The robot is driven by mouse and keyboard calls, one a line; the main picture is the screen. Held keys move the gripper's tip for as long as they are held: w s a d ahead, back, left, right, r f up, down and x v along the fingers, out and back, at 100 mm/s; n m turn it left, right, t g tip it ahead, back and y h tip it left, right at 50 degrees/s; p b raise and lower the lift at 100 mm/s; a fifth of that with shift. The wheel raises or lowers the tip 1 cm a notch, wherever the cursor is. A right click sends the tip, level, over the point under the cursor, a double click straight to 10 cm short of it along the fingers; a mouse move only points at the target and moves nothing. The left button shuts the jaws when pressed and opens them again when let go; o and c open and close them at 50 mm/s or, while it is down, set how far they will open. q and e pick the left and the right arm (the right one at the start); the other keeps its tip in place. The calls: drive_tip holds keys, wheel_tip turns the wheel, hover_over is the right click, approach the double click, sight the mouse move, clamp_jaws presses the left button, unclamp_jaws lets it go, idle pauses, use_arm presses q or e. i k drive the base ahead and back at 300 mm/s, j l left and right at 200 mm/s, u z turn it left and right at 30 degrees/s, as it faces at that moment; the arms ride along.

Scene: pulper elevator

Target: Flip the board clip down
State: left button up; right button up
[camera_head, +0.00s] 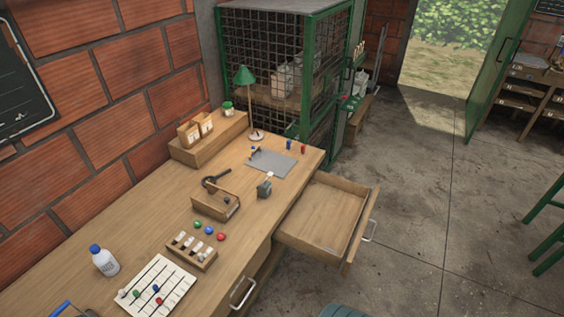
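A flat grey board (274,163) lies on the far part of the wooden workbench (130,215). A small dark and blue piece (255,151) sits at its left edge, and a small pale piece shows at its near edge. I cannot tell which of these is the clip, or whether it is up or down. A white slotted board (178,285) with coloured knobs lies at the near end of the bench. Neither of my grippers is in view.
An open drawer (322,214) juts out from the bench's right side. Open floor lies to the right.

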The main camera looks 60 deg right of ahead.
sight(255, 150)
drive_tip(key=z, duration=1.75)
drive_tip(key=i+l+u, duration=0.1)
drive_tip(key=u, duration=0.35)
drive_tip(key=l+u, duration=0.6)
drive_tip(key=u, duration=0.35)
drive_tip(key=l+u, duration=0.1)
drive_tip(key=l, duration=0.4)
drive_tip(key=k+l+u, duration=0.1)
drive_tip(key=l, duration=0.35)
drive_tip(key=k+l+u, duration=0.1)
drive_tip(key=l, duration=0.4)
drive_tip(key=k+l, duration=0.1)
drive_tip(key=l, duration=0.35)
drive_tip(key=i+u, duration=0.05)
